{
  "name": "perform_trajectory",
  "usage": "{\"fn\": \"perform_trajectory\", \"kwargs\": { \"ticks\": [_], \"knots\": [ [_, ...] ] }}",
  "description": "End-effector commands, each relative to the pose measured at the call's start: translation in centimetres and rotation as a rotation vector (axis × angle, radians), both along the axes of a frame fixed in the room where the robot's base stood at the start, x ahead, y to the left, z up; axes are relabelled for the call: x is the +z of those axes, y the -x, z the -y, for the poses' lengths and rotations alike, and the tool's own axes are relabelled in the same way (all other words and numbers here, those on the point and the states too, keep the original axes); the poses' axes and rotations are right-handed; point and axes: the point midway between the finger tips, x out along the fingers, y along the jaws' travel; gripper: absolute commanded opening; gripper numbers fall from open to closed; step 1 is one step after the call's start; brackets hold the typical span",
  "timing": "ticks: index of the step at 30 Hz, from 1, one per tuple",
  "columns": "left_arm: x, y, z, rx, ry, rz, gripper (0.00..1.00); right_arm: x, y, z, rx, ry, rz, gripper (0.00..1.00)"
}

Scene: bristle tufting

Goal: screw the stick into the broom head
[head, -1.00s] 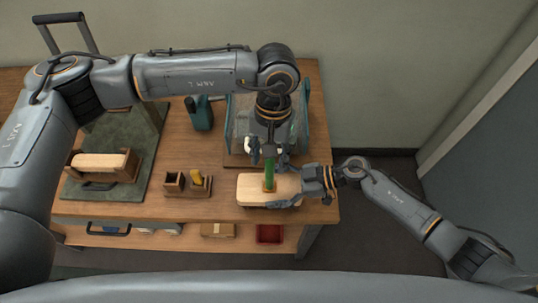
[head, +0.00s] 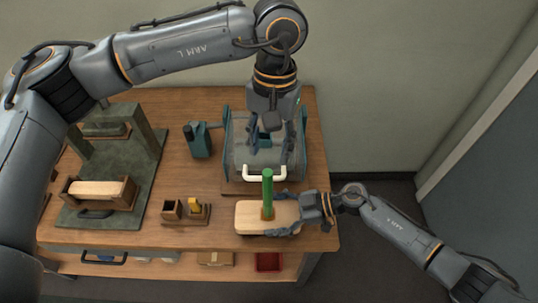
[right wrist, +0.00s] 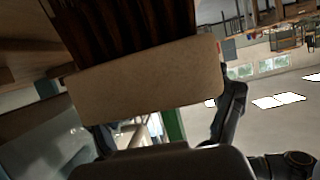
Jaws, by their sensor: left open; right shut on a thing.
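The broom head (head: 245,216) is a pale wooden block near the table's front right. My right gripper (head: 290,212) is shut on its right end. In the right wrist view the block (right wrist: 145,85) fills the middle, with dark bristles (right wrist: 130,30) along its upper edge. The green stick (head: 267,186) stands upright in the collar at the middle of the broom head. A part of it shows in the right wrist view (right wrist: 175,124). My left gripper (head: 271,143) is open and empty, pointing down above and behind the stick's top, apart from it.
A clear-sided case (head: 236,165) with a white handle (head: 264,174) stands behind the stick. A teal bottle-like object (head: 199,141), small wooden boxes (head: 172,211) and a green-grey fixture holding another block (head: 98,194) are to the left. A red bin (head: 269,262) sits on the lower shelf.

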Motion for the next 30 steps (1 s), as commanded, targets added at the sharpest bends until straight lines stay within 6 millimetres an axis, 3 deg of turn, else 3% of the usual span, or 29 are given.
{"fn": "perform_trajectory", "kwargs": {
  "ticks": [8,9,11,23,30],
  "knots": [
    [0.1,0.0,0.0,-0.001,0.0,0.0,0.45,0.0,0.0,0.0,0.0,0.0,0.0,0.0],
    [0.1,0.0,0.0,-0.001,0.0,0.0,0.45,0.0,0.0,0.0,0.0,0.0,0.0,0.88],
    [0.1,0.0,0.0,-0.001,0.0,0.0,0.45,0.0,0.0,0.0,0.0,0.0,0.0,1.0],
    [0.1,0.0,0.0,0.0,0.001,0.0,0.45,0.1,0.0,0.2,-0.001,0.001,0.0,1.0],
    [0.1,0.0,0.0,0.0,0.001,0.0,0.45,1.3,-0.1,3.5,-0.001,0.004,0.002,1.0]
  ]
}}
